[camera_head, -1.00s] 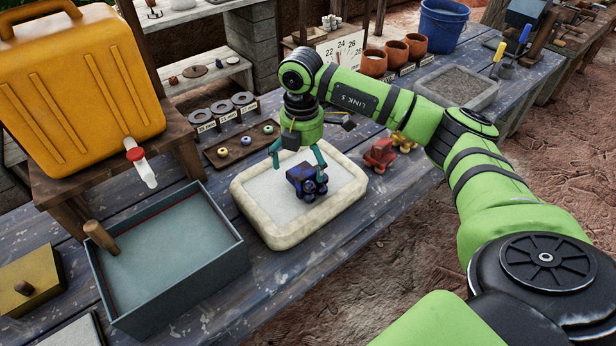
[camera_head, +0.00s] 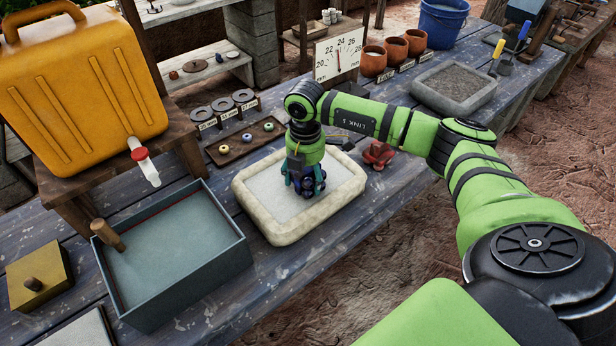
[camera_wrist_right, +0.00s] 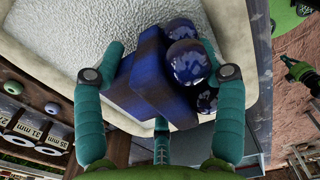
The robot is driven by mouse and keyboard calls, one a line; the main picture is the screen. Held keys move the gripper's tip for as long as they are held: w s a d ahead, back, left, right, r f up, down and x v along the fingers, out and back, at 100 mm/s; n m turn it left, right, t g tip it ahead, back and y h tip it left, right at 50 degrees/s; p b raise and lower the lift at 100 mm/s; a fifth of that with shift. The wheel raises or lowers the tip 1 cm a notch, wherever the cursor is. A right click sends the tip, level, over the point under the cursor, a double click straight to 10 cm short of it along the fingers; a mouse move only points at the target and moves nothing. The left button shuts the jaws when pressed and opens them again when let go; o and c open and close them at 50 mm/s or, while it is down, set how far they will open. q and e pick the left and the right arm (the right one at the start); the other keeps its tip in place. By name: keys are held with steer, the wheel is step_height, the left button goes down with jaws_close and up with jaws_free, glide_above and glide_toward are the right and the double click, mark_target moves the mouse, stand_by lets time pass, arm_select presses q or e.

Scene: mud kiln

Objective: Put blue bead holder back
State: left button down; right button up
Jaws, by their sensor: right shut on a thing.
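The blue bead holder (camera_head: 309,192), a dark blue block with shiny round dark beads, sits in the pale, sand-coloured tray (camera_head: 252,217) with a white grainy bed. My right gripper (camera_head: 307,182) points down over it and is shut on it. In the right wrist view the teal fingers (camera_wrist_right: 162,62) press on both sides of the blue block (camera_wrist_right: 140,83); the beads (camera_wrist_right: 190,60) face up and right. Whether the holder touches the bed is unclear. A red bead holder (camera_head: 378,154) stands just right of the tray.
A wooden board with coloured rings (camera_head: 246,139) and grey size rings (camera_head: 222,106) lie behind the tray. A blue-grey water box (camera_head: 170,255) stands left, below the yellow canister (camera_head: 85,90). A grey tray (camera_head: 455,85) and clay pots (camera_head: 396,48) stand far right.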

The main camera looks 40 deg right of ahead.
stand_by(0.3)
steer(key=shift+r, duration=0.25)
step_height(320, 180, up, 4)
steer(key=shift+s+d+f+b, duration=0.1)
steer(key=shift+s+f+b, duration=0.05)
steer(key=shift+b, duration=0.75)
steer(key=s+d+r+b, duration=0.25)
steer(key=s+r, duration=0.45)
steer(key=s, duration=0.4)
steer(key=a+f+m, duration=0.2)
steer(key=a+m, duration=0.5)
steer(key=m, duration=0.2)
steer(key=w+a+f+m, duration=0.1)
steer(key=a+f+m, duration=0.1)
steer(key=a+m, duration=0.6)
steer(key=shift+a+f+m, duration=0.15)
steer(key=shift+f+m, duration=0.2)
steer(key=shift+m, duration=0.55)
